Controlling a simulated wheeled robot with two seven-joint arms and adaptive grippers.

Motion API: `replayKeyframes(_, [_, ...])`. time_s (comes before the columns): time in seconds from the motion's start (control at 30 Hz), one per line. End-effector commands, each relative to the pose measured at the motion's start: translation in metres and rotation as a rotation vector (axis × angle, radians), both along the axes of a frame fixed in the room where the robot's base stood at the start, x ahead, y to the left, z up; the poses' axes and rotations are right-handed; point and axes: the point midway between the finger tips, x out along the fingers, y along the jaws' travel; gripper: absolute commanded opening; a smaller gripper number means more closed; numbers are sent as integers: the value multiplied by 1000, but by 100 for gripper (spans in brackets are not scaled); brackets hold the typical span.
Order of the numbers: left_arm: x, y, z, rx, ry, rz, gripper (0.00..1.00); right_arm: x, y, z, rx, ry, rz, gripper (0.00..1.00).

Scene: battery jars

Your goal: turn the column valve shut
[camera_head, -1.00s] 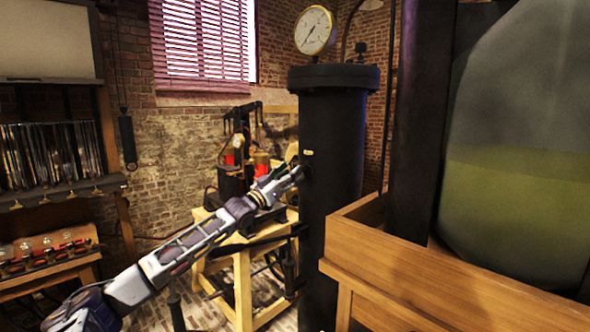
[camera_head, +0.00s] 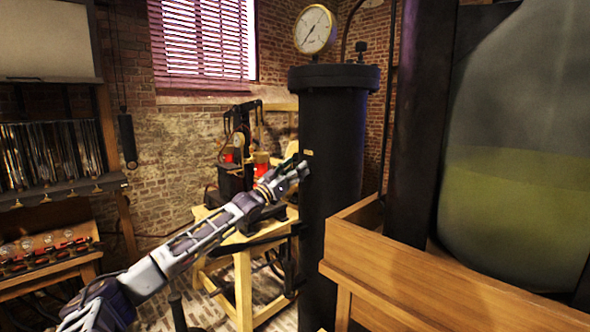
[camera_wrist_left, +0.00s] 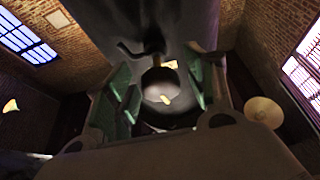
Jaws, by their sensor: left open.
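The black column (camera_head: 335,130) stands upright in the middle of the head view, with a small brass plate (camera_head: 307,152) on its side. My left gripper (camera_head: 300,168) is at the column's left side, just below that plate. In the left wrist view my open left gripper (camera_wrist_left: 160,80) has a green-sided finger on each side of a dark rounded knob (camera_wrist_left: 160,88), which looks like the valve. A dark lever-like bar (camera_wrist_left: 140,50) shows above the knob. I cannot tell whether the fingers touch the knob. In the head view the gripper hides the valve. My right gripper is not in view.
A pressure gauge (camera_head: 315,30) tops the column. A wooden case (camera_head: 440,265) with a large glass jar (camera_head: 520,150) fills the right side. A wooden stand (camera_head: 243,285) with apparatus is behind my left arm. A shelf (camera_head: 60,190) stands at the left.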

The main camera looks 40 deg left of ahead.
Motion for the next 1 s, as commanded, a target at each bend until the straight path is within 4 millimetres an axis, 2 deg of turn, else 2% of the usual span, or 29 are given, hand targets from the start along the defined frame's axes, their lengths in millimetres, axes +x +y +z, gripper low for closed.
replayKeyframes(0.27, [0, 0, 0, 0, 0, 0, 55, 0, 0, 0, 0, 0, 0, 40])
replayKeyframes(0.67, [0, 0, 0, 0, 0, 0, 7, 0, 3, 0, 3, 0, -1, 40])
replayKeyframes(1.0, [0, 0, 1, 74, -6, 1, 7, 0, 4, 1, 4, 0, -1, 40])
